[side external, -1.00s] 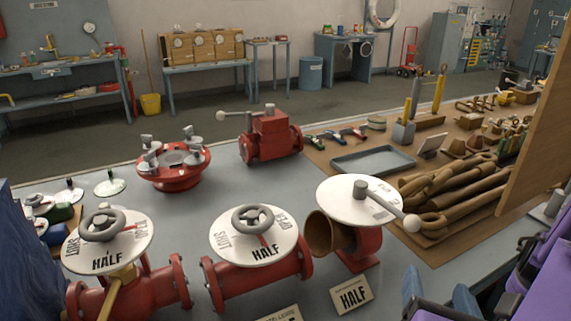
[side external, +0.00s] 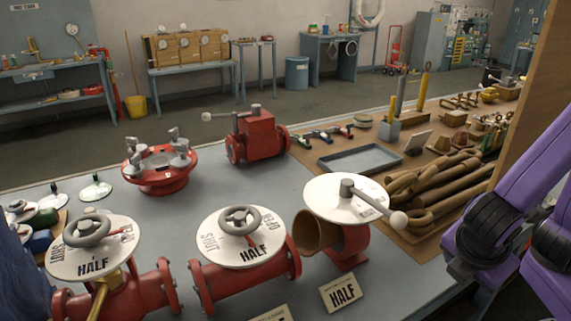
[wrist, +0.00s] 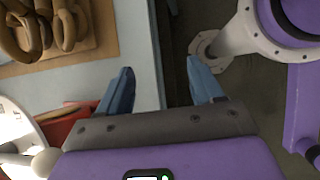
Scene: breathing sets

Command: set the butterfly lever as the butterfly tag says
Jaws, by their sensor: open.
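The butterfly lever (side external: 372,203) is a grey hub and bar with a pale ball knob. It lies over a white dial (side external: 325,190) on a red valve with a wide brown mouth, its knob past the dial's right front edge. The dial's lettering is partly hidden and too small to read. A tag (side external: 341,293) in front of this valve reads HALF; its small top line is unreadable. In the wrist view the knob (wrist: 45,162) shows at lower left. My gripper (wrist: 161,82) is open and empty, right of the knob, around the table edge. Its fingers are outside the side view.
Two red valves with white dials and handwheels (side external: 239,220) (side external: 90,232) stand left of the lever. Another tag (side external: 272,315) is cut off. Brown pipes (side external: 430,187) lie behind the lever on a brown board. A wooden panel (side external: 540,100) rises at the right.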

